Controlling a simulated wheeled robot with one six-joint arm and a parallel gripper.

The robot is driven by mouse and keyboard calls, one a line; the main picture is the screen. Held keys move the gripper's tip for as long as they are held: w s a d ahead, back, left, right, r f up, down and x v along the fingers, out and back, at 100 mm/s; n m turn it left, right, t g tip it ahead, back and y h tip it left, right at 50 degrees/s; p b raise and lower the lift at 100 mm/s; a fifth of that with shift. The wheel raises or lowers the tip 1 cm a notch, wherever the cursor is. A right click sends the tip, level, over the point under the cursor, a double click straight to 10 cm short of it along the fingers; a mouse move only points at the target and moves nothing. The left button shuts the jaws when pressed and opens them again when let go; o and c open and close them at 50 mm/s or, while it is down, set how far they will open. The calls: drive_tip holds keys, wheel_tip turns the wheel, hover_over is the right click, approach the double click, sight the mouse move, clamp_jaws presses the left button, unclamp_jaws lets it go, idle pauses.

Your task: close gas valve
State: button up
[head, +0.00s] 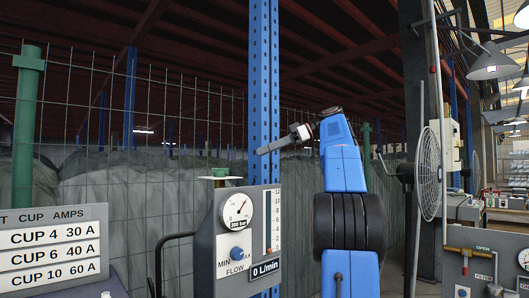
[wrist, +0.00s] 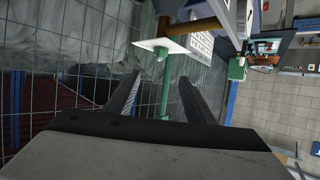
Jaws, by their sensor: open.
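A grey panel (head: 200,250) stands in the lower middle of the head view. It carries a round pressure gauge (head: 237,209) and a blue knob (head: 237,253) beside the words MIN and FLOW. A small green piece (head: 220,173) sits on a pale plate on top of the panel. I cannot tell which part is the gas valve. My gripper (head: 258,151) is above and to the right of the gauge, pointing left, apart from the panel. In the wrist view my gripper (wrist: 160,76) is open, with nothing held between its dark fingers.
A wire fence (head: 130,90) with a green post (head: 23,125) and a blue upright (head: 262,90) are in view. A cup amps sign (head: 50,248) is at lower left, a fan (head: 427,172) at right. A white plate (wrist: 158,46) shows beyond my fingers in the wrist view.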

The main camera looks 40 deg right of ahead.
drive_tip(key=n+t+y, duration=0.3)
drive_tip(key=n+t, duration=0.1)
drive_tip(key=n, duration=3.1)
approach(220, 172)
drive_tip(key=x, duration=0.3)
drive_tip(key=w+d+x, duration=0.1)
drive_tip(key=x, duration=0.3)
drive_tip(key=r+x, duration=0.1)
drive_tip(key=x, duration=0.2)
drive_tip(key=shift+w+r, duration=0.1)
drive_tip(key=shift+w, duration=0.3)
drive_tip(key=c, duration=1)
